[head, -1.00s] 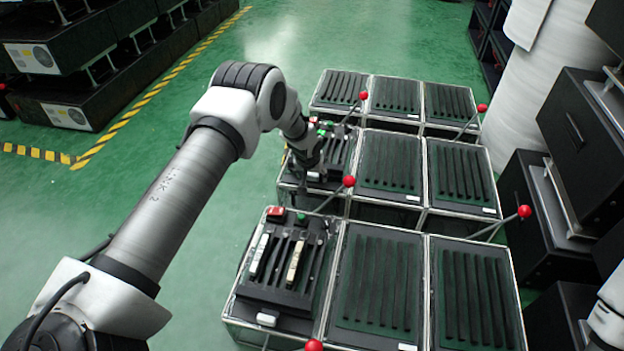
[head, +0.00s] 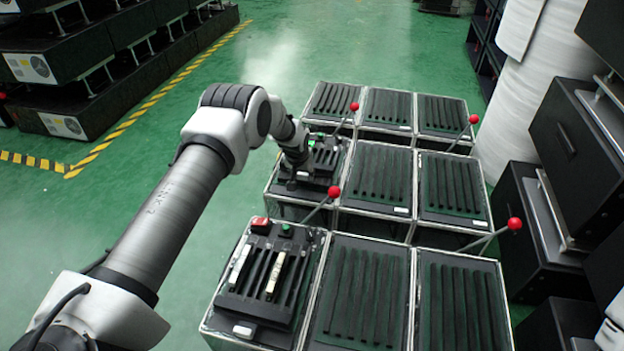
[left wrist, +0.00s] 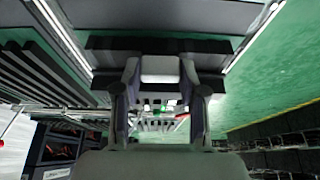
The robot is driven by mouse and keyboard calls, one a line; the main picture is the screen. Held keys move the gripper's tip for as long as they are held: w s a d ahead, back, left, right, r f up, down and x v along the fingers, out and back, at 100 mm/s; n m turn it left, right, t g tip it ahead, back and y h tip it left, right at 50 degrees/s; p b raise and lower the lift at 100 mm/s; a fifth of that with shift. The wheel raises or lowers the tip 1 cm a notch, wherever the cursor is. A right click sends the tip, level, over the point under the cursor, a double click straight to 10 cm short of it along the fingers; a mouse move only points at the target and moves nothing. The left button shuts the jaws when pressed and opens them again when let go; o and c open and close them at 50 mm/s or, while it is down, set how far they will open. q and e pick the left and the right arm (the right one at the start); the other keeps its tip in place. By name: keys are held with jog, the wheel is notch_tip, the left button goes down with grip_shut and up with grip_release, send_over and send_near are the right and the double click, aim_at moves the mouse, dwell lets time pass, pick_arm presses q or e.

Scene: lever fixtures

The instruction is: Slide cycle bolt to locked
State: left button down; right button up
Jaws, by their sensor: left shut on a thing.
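The middle-row left fixture (head: 322,192) is a black slotted box with a lit green spot near its top. My left gripper (left wrist: 160,97) reaches down to this fixture from the left and is shut on a bolt handle there. In the head view the gripper is dark against the black panel, and it hides the handle and much of the slots. In the left wrist view its two fingers stand either side of the centre, with a dark bar behind them and the green light beyond. My right gripper is out of view.
The front-left fixture (head: 228,307) carries a silver bar (head: 240,264), a cream bar (head: 274,276), a red button (head: 260,225) and a green button (head: 286,231). Red-knobbed levers (head: 333,192) stick up between boxes. Black cabinets line the right. Green floor is free at left.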

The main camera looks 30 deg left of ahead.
pick_arm(q)
jog(key=shift+w+a+r, duration=0.1)
jog(key=shift+w+r, duration=0.05)
jog(key=shift+w, duration=0.05)
jog(key=c, duration=0.6)
grip_release()
jog(key=shift+c, duration=0.2)
jog(key=v, duration=1.1)
jog(key=shift+s+r, duration=0.3)
